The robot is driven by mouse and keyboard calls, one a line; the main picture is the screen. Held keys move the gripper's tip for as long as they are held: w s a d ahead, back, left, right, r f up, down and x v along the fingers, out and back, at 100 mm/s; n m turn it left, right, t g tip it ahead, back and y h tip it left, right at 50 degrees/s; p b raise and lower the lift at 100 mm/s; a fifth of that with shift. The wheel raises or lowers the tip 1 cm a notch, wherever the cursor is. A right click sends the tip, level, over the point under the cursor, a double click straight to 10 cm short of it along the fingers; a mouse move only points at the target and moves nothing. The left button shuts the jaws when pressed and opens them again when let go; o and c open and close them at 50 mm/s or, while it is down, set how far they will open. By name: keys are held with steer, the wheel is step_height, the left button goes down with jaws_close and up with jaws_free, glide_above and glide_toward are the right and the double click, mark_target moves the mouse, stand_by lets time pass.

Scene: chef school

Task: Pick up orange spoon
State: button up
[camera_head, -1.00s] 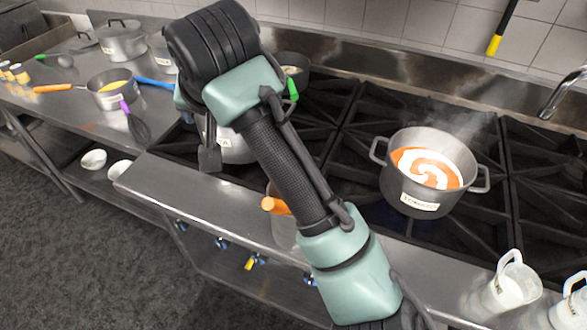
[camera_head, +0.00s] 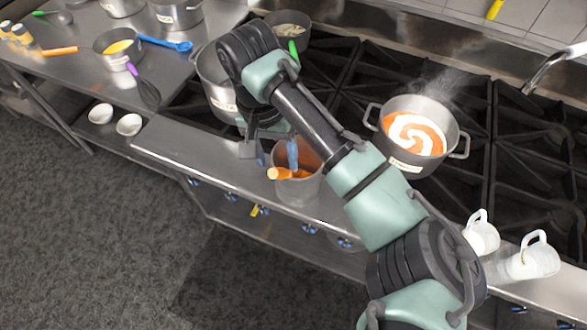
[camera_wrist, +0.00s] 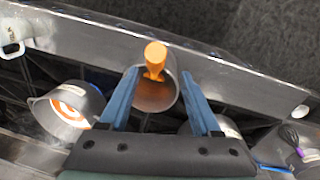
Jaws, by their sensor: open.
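The orange spoon (camera_head: 284,174) stands in a grey container (camera_head: 301,191) at the front edge of the stove, and its thick handle sticks out over the rim. In the wrist view the spoon's handle (camera_wrist: 155,54) points up, with the container's inside (camera_wrist: 153,98) around its lower part. The spoon's lower end is hidden in the container. My gripper (camera_head: 277,156) is open and empty, just above and beside the container. In the wrist view the blue fingers of my gripper (camera_wrist: 160,74) are spread to either side of the container and spoon, with no visible contact on the handle.
A steaming pot of orange soup (camera_head: 384,132) stands on the burners to the right. A large pot (camera_head: 212,86) is close behind my gripper. White jugs (camera_head: 480,238) stand at the right front. A second orange handle (camera_head: 60,50) lies on the left counter.

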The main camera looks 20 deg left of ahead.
steer(key=shift+w+d+f+p, duration=0.15)
steer(key=shift+f+p, duration=0.25)
steer(key=shift+f, duration=0.5)
steer(key=shift+s+d+f+p, duration=0.1)
steer(key=shift+d+f+p, duration=0.25)
steer(key=shift+f, duration=0.6)
steer(key=shift+w+d+f+p, duration=0.15)
steer(key=shift+f+p, duration=0.3)
steer(key=shift+f, duration=0.45)
steer(key=shift+s, duration=0.1)
jaws_close()
